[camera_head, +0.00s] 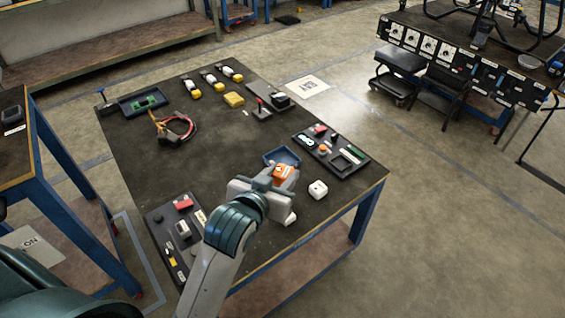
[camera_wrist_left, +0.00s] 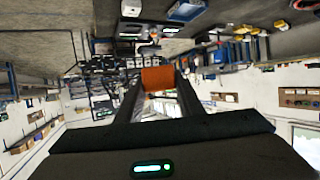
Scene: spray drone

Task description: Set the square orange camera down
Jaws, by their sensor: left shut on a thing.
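The square orange camera (camera_head: 284,173) is between the fingers of my left gripper (camera_head: 278,178), over the near right part of the dark table (camera_head: 235,150). In the left wrist view, the orange camera (camera_wrist_left: 158,78) sits between the two dark fingertips, which close on it from both sides. A small blue tray (camera_head: 282,156) shows just behind the camera, partly hidden by it and the gripper. I cannot tell how high the camera is above the table. My right gripper is not in view.
A white block (camera_head: 318,189) stands right of my left gripper. A dark parts board (camera_head: 333,152) lies at the right edge, another (camera_head: 178,235) at the near left. A wire bundle (camera_head: 178,128), yellow block (camera_head: 234,99) and green-board tray (camera_head: 143,102) lie farther back. The table's middle is clear.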

